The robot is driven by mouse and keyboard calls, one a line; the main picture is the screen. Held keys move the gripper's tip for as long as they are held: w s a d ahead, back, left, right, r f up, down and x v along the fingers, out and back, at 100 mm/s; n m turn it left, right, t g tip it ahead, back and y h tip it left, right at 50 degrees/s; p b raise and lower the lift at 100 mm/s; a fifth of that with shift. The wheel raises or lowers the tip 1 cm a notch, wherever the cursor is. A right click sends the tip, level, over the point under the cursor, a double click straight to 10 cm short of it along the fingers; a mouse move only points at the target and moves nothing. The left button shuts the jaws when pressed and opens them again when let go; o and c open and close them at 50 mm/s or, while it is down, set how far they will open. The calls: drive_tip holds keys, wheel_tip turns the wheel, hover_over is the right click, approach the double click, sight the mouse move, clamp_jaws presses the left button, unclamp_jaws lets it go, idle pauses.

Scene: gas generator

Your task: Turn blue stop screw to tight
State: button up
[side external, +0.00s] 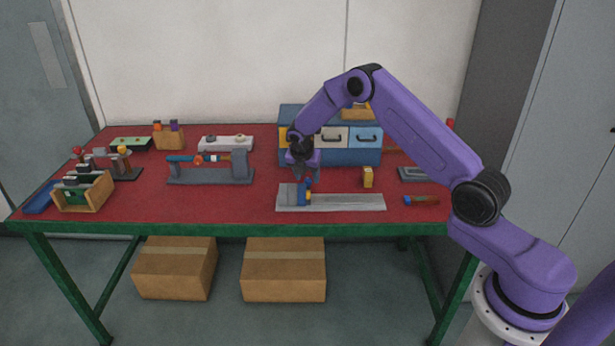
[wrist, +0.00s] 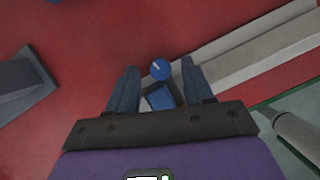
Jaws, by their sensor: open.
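The blue stop screw (wrist: 160,70) shows in the wrist view as a round blue head with a light mark, just ahead of and between my fingers. Below it in that view is a blue block (wrist: 162,98), partly hidden by my gripper body. In the side view the blue stop (side external: 304,192) sits on a grey rail fixture (side external: 345,202) near the front of the table. My gripper (side external: 306,178) points down just above it; in the wrist view the fingers (wrist: 160,80) are open, one on each side. I cannot tell whether either finger touches the screw.
A small yellow block (side external: 368,177) stands behind the rail. A screwdriver-like tool (side external: 422,200) lies to its right. A grey fixture (side external: 212,172) stands to the left, a wooden box (side external: 84,191) farther left. Blue drawers (side external: 340,150) stand behind. Red tabletop (side external: 235,205) is clear left of the rail.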

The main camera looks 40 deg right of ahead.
drive_tip(key=shift+d+f, duration=0.2)
drive_tip(key=shift+f, duration=0.25)
clamp_jaws()
drive_tip(key=shift+w+a+m+g, duration=0.15)
drive_tip(key=shift+m+g, duration=0.45)
drive_tip(key=shift+m, duration=1)
unclamp_jaws()
drive_tip(key=shift+r, duration=0.1)
